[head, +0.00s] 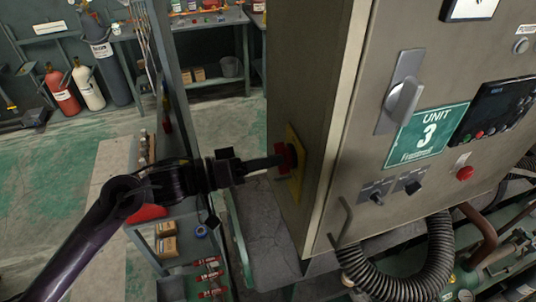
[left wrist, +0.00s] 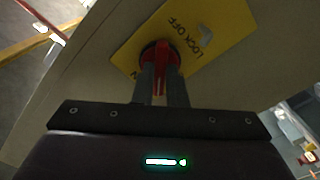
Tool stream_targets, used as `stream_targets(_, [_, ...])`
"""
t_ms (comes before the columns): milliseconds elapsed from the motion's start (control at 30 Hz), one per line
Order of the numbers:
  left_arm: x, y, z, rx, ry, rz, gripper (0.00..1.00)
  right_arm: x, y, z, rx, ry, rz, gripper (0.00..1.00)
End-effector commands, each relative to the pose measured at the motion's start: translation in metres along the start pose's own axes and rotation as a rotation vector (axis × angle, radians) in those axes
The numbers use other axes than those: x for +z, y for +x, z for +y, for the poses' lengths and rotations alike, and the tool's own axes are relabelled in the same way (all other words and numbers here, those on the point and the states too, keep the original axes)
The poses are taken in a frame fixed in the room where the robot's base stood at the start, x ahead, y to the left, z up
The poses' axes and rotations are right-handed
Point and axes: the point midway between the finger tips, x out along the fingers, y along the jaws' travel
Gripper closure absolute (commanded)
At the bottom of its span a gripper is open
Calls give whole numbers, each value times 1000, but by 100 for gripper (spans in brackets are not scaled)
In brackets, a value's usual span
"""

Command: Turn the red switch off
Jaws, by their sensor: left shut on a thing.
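The red switch (head: 291,156) sits on a yellow plate (head: 297,178) on the left side of the grey cabinet. My left gripper (head: 277,161) reaches it from the left and is shut on its handle. In the left wrist view the red handle (left wrist: 160,66) stands between the two fingers of my left gripper (left wrist: 161,82). The yellow plate there (left wrist: 198,30) carries the words LOCK OFF. The fingers hide part of the handle and the lower part of the plate. My right gripper is not in view.
A corrugated black hose (head: 415,262) hangs below. A shelf cart (head: 172,270) with red items stands below my left arm. Gas cylinders (head: 88,86) stand far left.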

Motion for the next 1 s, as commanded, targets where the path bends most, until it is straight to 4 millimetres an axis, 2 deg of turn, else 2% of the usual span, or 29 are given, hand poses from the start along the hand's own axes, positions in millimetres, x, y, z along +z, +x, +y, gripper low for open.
stream_targets(100, [-3,0,1,-1,-20,4,100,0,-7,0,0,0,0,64])
stream_targets(567, [-3,0,1,0,-47,5,100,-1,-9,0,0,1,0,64])
stream_targets(667, [-4,0,1,0,-120,6,100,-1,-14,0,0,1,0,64])
stream_targets(833, [-2,0,0,2,-350,7,100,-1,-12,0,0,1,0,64])
stream_targets(1000, [-2,-1,0,0,-425,5,100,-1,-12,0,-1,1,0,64])
